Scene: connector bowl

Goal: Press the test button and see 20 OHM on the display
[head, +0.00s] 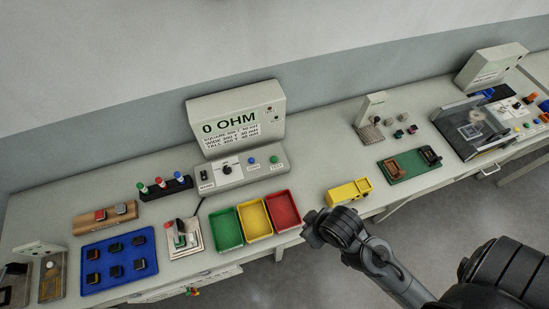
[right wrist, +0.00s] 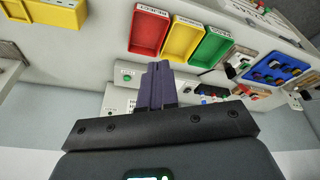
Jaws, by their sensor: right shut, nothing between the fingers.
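The tester (head: 237,120) stands at the back of the bench and its display (head: 229,124) reads 0 OHM. On its sloped front panel are a black knob (head: 227,169), a blue button (head: 252,160) and a green test button (head: 274,159) at the right end. In the right wrist view a green button (right wrist: 127,77) shows on the pale panel, left of the fingers. My right gripper (head: 309,231) is shut and empty, beside the red tray's right front corner, apart from the test button. Its closed fingers show in the right wrist view (right wrist: 158,84). My left gripper is out of view.
Green (head: 226,229), yellow (head: 254,219) and red (head: 283,210) trays lie in front of the tester. A yellow block (head: 348,192) sits right of them. A blue board (head: 119,260) with black parts lies left. Bench between tester and yellow block is clear.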

